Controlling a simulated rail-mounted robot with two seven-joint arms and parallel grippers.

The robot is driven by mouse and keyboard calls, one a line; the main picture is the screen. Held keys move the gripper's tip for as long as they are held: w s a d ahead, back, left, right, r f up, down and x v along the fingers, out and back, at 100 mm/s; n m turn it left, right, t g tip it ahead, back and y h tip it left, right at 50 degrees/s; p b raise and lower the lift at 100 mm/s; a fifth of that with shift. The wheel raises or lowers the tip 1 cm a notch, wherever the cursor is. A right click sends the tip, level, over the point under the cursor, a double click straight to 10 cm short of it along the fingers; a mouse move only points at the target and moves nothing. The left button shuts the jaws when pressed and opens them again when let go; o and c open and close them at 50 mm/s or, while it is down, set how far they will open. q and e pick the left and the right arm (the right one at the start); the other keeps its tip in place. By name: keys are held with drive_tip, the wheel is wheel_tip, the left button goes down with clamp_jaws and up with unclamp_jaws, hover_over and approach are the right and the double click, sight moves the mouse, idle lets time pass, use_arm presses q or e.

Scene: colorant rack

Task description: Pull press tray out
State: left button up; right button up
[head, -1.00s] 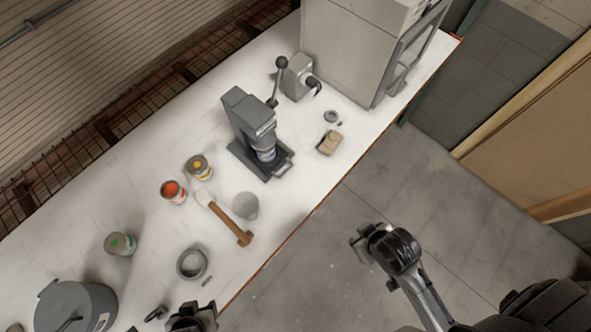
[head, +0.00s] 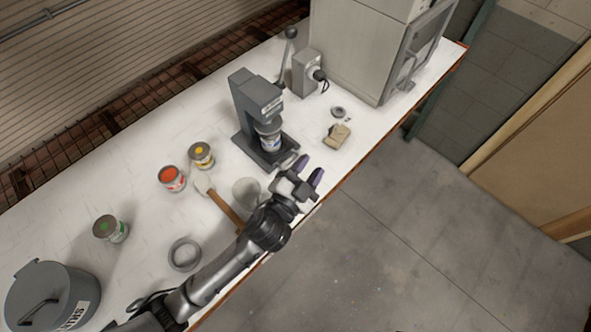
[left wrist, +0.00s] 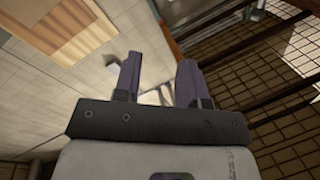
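The grey press (head: 257,105) stands upright on the white bench, its lever raised. My right gripper is not in view.
A tan block (head: 337,136) and a small dark ring (head: 338,112) lie right of the press. A grey cup (head: 246,191) and a wooden-handled mallet (head: 225,208) lie close to my left arm. Several paint cans stand further left, including an orange one (head: 172,179).

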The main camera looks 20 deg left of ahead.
use_arm(q)
drive_tip(key=w+d+r+m+g+h+b, duration=0.2)
drive_tip(key=w+d+m+h+b, duration=0.15)
drive_tip(key=d+m+h, duration=0.75)
drive_tip(key=s+d+f+m+g+h+b, duration=0.1)
drive_tip(key=d+f+m+g+h+b, duration=0.15)
drive_tip(key=m+g+h, duration=0.4)
drive_tip(key=m+g+y+b, duration=0.9)
drive_tip(key=m+y+b, duration=0.55)
drive_tip(key=y, duration=0.95)
approach(292, 162)
drive_tip(key=shift+n+h, duration=0.25)
drive_tip(key=shift+n, duration=0.25)
drive_tip(key=f, duration=0.2)
drive_tip(key=a+f+b, duration=0.1)
drive_tip(key=f, duration=0.4)
drive_tip(key=shift+w+a+f+b, duration=0.1)
drive_tip(key=shift+w+a+b, duration=0.15)
drive_tip(key=shift+w+b, duration=0.05)
drive_tip(key=shift+f, duration=0.55)
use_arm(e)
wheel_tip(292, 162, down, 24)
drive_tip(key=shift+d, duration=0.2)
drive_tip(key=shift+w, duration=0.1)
